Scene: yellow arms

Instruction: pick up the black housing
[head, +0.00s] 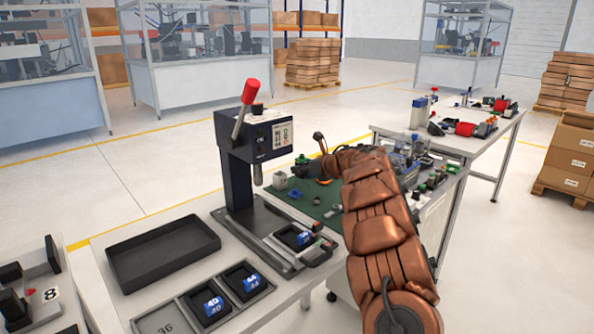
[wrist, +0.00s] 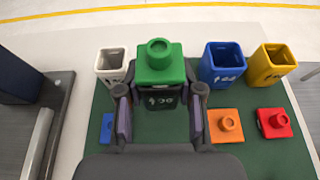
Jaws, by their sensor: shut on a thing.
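The black housing (wrist: 160,98) is in the wrist view, with a green cap (wrist: 159,62) sitting on top of it and white markings on its near face. My gripper (wrist: 160,106) has one finger on each side of the housing and is shut on it. The cap hides the housing's top. Whether the housing rests on the green mat (wrist: 162,136) or is raised above it, I cannot tell. In the head view my arm reaches over the green mat (head: 322,209), and the housing is hard to make out there.
White (wrist: 112,66), blue (wrist: 222,65) and yellow (wrist: 270,66) open housings stand close by. Orange (wrist: 227,125), red (wrist: 274,123) and blue (wrist: 107,127) caps lie nearer. A lever press (head: 240,165) and an empty black tray (head: 162,253) stand left of my arm.

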